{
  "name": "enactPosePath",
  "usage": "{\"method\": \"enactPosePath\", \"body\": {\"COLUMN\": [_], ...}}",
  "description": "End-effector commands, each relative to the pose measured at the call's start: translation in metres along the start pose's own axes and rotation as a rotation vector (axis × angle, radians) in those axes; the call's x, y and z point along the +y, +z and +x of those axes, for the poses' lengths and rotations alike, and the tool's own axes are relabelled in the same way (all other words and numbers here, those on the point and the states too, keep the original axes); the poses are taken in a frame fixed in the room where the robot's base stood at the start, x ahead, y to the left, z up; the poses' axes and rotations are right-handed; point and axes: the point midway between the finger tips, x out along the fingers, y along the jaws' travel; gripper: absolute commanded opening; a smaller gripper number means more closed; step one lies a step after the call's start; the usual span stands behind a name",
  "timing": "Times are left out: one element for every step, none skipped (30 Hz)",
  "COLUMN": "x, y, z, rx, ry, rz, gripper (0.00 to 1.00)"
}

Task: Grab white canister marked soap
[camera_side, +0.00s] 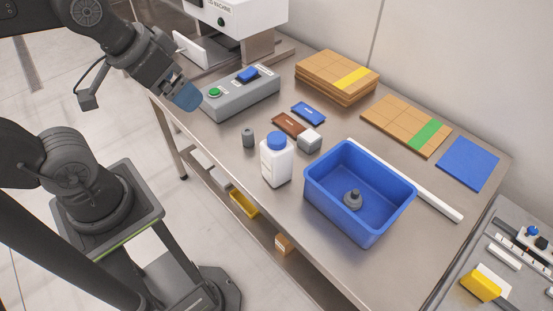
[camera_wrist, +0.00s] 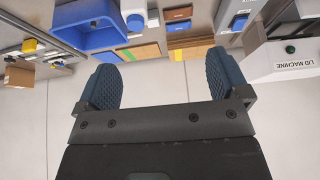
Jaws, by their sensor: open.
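A white canister (camera_side: 276,165) with a blue cap stands upright on the metal table, left of the blue bin; any marking on it is too small to read. In the wrist view, a white body with a round blue cap (camera_wrist: 135,22) shows at the top edge, partly cut off. My gripper (camera_side: 186,96) is above the table's left edge, beside the grey button box and well apart from the canister. In the wrist view my gripper (camera_wrist: 163,82) has its two blue pads wide apart with nothing between them.
A blue bin (camera_side: 325,200) with a small grey part (camera_side: 352,199) inside stands right of the canister. A grey cylinder (camera_side: 248,138), a grey-white block (camera_side: 309,140) and brown and blue packets lie near it. The button box (camera_side: 240,95) and cardboard stacks (camera_side: 337,75) stand behind.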

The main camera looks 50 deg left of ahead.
Motion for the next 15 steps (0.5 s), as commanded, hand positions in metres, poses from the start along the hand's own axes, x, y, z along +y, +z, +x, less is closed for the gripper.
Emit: {"method": "enactPosePath", "body": {"x": [0.000,0.000,0.000,0.000,0.000,0.001,0.002,0.003,0.005,0.007,0.009,0.013,0.016,0.019,0.024], "y": [0.000,0.000,0.000,-0.001,-0.002,-0.004,-0.006,-0.009,-0.015,-0.020,-0.025,-0.033,-0.039,-0.046,-0.054], "z": [0.000,0.000,0.000,0.000,0.000,0.001,0.002,0.003,0.005,0.007,0.010,0.014,0.018,0.023,0.030], "rx": [0.000,0.000,0.000,-0.002,-0.005,-0.013,-0.023,-0.035,-0.056,-0.075,-0.096,-0.126,-0.151,-0.175,-0.206], "ry": [0.000,0.000,0.000,0.000,0.000,0.001,0.002,0.003,0.005,0.009,0.013,0.021,0.028,0.037,0.051], "rz": [0.000,0.000,0.001,0.005,0.015,0.039,0.067,0.103,0.167,0.225,0.291,0.389,0.468,0.549,0.655], "gripper": [0.94,0.94,0.94,0.94,0.94,0.94,0.94,0.94,0.94,0.94,0.94,0.94,0.94,0.94,0.94]}}
